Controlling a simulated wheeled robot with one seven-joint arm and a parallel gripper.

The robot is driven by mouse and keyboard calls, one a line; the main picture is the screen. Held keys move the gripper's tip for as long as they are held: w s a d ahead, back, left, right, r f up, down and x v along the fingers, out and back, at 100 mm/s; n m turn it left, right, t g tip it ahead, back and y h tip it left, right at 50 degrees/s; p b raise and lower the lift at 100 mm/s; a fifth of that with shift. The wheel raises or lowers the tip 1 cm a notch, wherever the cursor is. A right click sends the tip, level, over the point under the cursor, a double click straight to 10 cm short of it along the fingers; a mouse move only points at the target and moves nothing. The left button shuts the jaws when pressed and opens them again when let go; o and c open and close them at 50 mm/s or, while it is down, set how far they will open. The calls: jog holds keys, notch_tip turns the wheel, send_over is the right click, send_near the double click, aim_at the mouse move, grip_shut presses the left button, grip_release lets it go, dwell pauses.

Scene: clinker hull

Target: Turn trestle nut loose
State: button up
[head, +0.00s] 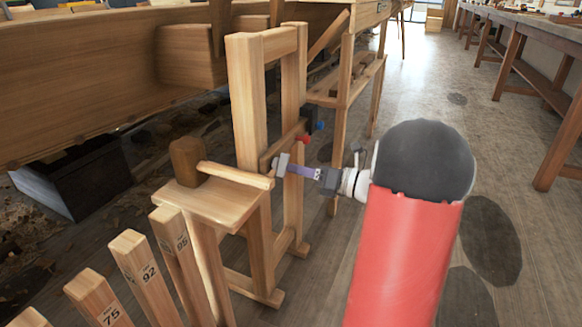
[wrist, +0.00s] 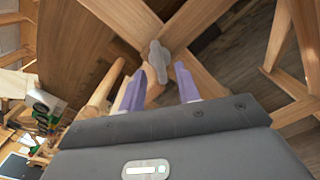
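The trestle nut (wrist: 158,58) is a grey, winged piece on the wooden trestle, where its members cross. It also shows in the head view as a small grey piece (head: 282,164) on the trestle (head: 246,95). My gripper (wrist: 161,72) has two purple fingers, spread apart and open. In the wrist view the nut lies ahead of and between the fingertips, with its lower end near them. I cannot tell whether they touch it. In the head view my gripper (head: 288,167) reaches in from the right, right at the nut, whose far side is hidden.
A mallet (head: 187,160) lies on a small wooden stand (head: 215,203) left of the gripper. Numbered posts (head: 145,268) stand at the front left. The planked hull (head: 80,75) fills the back left. Red (head: 303,139) and blue (head: 320,125) knobs sit beyond the nut.

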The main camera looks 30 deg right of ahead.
jog(key=shift+v, duration=2.35)
